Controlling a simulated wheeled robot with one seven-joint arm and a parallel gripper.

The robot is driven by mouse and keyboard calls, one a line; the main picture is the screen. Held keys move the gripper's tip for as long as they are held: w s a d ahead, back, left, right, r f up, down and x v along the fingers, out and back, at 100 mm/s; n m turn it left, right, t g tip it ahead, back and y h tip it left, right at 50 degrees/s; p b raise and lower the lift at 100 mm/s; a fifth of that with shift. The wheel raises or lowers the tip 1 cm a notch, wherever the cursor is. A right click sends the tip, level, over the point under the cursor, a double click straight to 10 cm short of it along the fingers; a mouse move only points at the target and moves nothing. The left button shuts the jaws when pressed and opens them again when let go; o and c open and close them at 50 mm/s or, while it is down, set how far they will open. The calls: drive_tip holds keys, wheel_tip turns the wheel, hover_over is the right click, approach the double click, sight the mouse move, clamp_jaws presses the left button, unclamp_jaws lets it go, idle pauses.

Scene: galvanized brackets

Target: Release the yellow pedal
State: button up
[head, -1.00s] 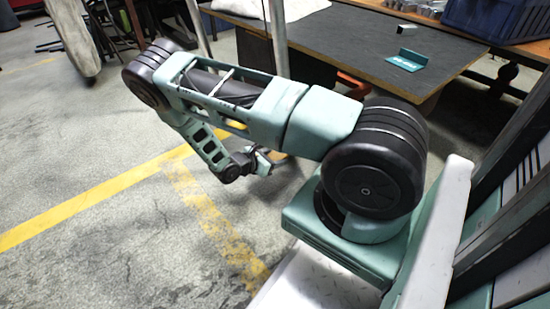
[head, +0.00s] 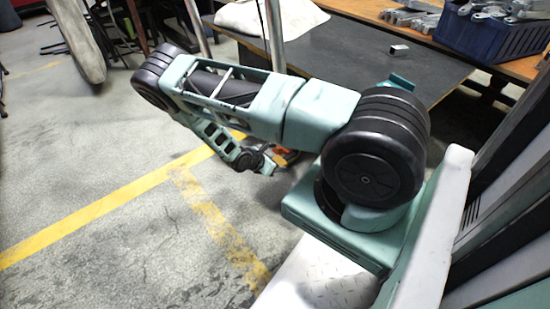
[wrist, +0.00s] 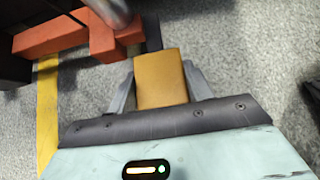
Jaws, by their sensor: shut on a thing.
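The yellow pedal (wrist: 160,78) is a flat yellow-orange block in the middle of the wrist view. My gripper (wrist: 160,88) is shut on it, with one pale grey finger against each side. The pedal's near end is hidden behind the dark edge of my gripper's body. In the head view the end of my arm hangs low beside the table, and the pedal cannot be made out clearly there.
A red-orange bar (wrist: 50,37) with a metal post lies close to the pedal, upper left. The dark-topped table (head: 345,65) holds a small metal block (head: 399,50). A blue bin (head: 490,38) of metal parts stands behind.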

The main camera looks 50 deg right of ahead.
drive_tip(key=r+y+p, duration=0.1)
drive_tip(key=p, duration=0.1)
drive_tip(key=shift+d+r+p, duration=0.15)
drive_tip(key=shift+r+p, duration=0.05)
drive_tip(key=shift+p, duration=0.2)
drive_tip(key=shift+f, duration=0.1)
drive_tip(key=shift+y, duration=0.3)
drive_tip(key=o, duration=1.4)
drive_tip(key=shift+p+v, duration=3.5)
drive_tip(key=shift+v, duration=5.25)
drive_tip(key=shift+s+f, duration=0.1)
drive_tip(key=shift+s, duration=0.1)
